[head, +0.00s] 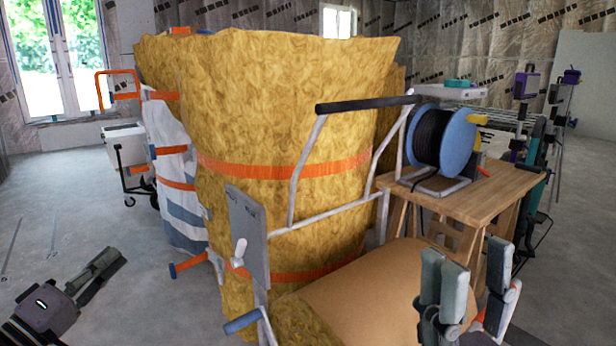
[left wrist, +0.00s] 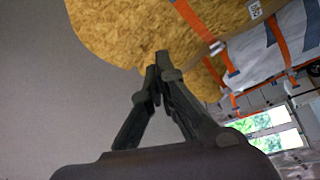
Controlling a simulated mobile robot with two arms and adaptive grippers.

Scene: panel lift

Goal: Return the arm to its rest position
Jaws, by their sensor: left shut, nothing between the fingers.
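My left gripper (head: 108,264) is at the lower left of the head view, over the grey floor. Its fingers are together and hold nothing. The left wrist view shows the same dark fingers (left wrist: 158,78) meeting at their tips, with the yellow insulation roll behind them. My right gripper (head: 470,285) is at the lower right, in front of the wooden table. Its two fingers stand upright with a gap between them, and I see nothing held there.
Large yellow insulation rolls (head: 290,105) with orange straps fill the middle. A metal frame (head: 292,188) with a black handle stands before them. A wooden table (head: 485,197) bearing a blue cable reel (head: 458,140) is at right. Bare floor (head: 60,210) lies at left.

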